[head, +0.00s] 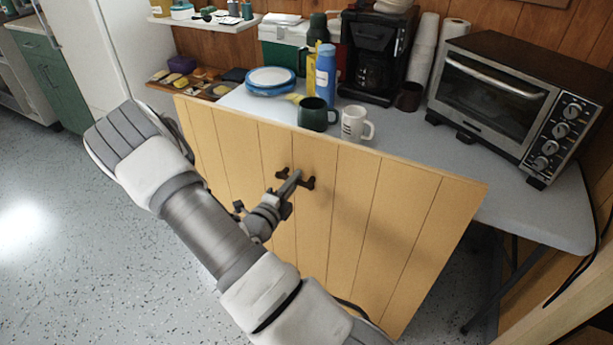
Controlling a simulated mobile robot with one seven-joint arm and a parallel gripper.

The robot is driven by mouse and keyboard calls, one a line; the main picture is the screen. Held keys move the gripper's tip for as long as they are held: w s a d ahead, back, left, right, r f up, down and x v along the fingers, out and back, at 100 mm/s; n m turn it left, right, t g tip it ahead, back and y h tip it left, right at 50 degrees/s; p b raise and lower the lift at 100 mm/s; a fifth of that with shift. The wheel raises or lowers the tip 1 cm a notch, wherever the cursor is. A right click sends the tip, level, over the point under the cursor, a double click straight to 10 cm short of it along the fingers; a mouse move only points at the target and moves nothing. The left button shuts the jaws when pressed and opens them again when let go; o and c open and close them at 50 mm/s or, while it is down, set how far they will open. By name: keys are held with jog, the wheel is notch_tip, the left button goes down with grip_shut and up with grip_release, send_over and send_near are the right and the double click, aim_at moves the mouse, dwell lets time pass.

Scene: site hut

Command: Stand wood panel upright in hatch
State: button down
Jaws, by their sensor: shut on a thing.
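The wood panel (335,245) is a broad sheet of light yellow planks with a dark handle (309,182) on its face. It stands roughly upright, a little tilted in the picture, in front of the grey table. The fingertips are small and partly merge with the handle in this view. The panel's lower edge is mostly hidden behind my arm. I cannot make out the hatch for certain.
Just behind the panel, the grey table (520,205) holds a green mug (316,115), a white mug (355,123), a blue bottle (325,75), a coffee maker (375,55) and a toaster oven (515,95). Speckled floor (50,190) is clear at the left.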

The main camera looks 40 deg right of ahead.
jog(key=shift+r, duration=0.3)
